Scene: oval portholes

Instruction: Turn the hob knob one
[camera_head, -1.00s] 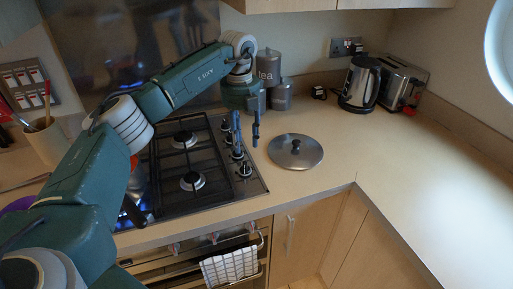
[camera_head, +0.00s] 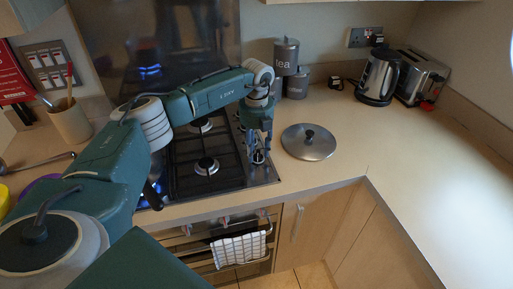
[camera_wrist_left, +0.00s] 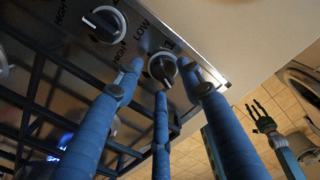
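The hob (camera_head: 181,170) is black and steel, with knobs along its right side. My left gripper (camera_head: 258,154) points down over the front knob at the hob's front right corner. In the left wrist view a dark round knob with a pale pointer (camera_wrist_left: 162,68) lies between the spread blue fingers of my left gripper (camera_wrist_left: 160,75). The fingers are around it and look open; contact is unclear. A second knob (camera_wrist_left: 103,24) is up and to the left. My right gripper (camera_wrist_left: 260,115) shows at the right of the wrist view, away from the hob, fingers spread.
A blue flame (camera_wrist_left: 62,140) burns at the hob's left. A steel lid (camera_head: 309,142) lies on the worktop right of the hob. A kettle (camera_head: 378,79), toaster (camera_head: 420,78) and canisters (camera_head: 287,58) stand behind. The right worktop is clear.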

